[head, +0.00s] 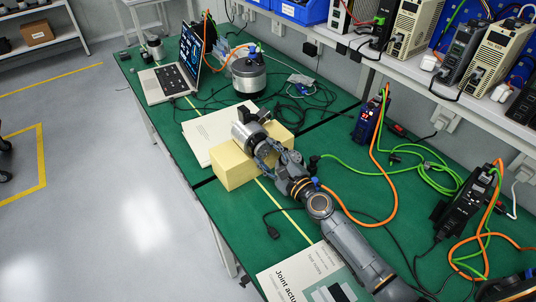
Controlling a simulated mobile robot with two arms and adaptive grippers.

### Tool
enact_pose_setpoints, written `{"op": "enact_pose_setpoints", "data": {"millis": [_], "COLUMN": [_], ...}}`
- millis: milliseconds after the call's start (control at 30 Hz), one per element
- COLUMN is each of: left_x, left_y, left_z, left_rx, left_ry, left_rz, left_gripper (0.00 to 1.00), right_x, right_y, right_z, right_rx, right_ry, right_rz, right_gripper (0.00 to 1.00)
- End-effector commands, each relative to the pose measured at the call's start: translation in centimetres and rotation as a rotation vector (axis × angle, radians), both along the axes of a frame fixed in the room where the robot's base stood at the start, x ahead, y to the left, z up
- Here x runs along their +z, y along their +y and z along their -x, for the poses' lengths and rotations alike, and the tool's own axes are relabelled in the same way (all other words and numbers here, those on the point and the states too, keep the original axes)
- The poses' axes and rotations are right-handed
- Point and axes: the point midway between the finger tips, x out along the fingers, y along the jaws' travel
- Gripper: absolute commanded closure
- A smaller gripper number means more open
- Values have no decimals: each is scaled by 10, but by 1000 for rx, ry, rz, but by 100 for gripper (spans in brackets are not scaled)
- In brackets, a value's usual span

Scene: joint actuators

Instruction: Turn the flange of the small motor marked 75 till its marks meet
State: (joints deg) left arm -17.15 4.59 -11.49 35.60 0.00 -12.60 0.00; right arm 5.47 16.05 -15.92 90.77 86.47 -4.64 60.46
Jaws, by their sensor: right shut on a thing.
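A small silver cylindrical motor (246,133) lies on its side on a yellow block (233,173) near the middle of the green bench. A dark connector part sits on top of it. My right gripper (263,149) reaches in from the lower right and is shut on the near end of this motor, where the flange seems to be. The fingers hide much of that end. The number 75 and the alignment marks are too small or hidden to read. My left gripper is not in view.
A larger silver motor (249,76) stands behind with cables around it. A laptop (175,72) is open at the far left. Papers (205,130) lie by the block, and a booklet (300,272) lies in front. Drive units (370,118) and orange and green cables lie at right.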

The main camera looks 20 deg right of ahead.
Motion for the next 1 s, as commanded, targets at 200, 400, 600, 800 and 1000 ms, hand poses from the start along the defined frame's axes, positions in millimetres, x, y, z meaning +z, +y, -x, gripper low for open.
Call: {"op": "enact_pose_setpoints", "data": {"millis": [200,400,600,800,1000], "left_x": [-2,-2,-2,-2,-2], "left_y": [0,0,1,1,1], "left_z": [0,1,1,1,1], "left_rx": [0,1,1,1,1], "left_ry": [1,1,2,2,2], "left_rz": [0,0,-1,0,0], "left_gripper": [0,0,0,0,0], "right_x": [-1,-1,-1,-1,-1], "right_y": [0,0,0,0,0], "right_z": [0,0,0,0,0], "right_rx": [0,0,0,0,1], "right_ry": [-22,-27,-27,-27,-28], "right_rz": [64,83,83,82,80], "right_gripper": [78,78,78,26,24]}}
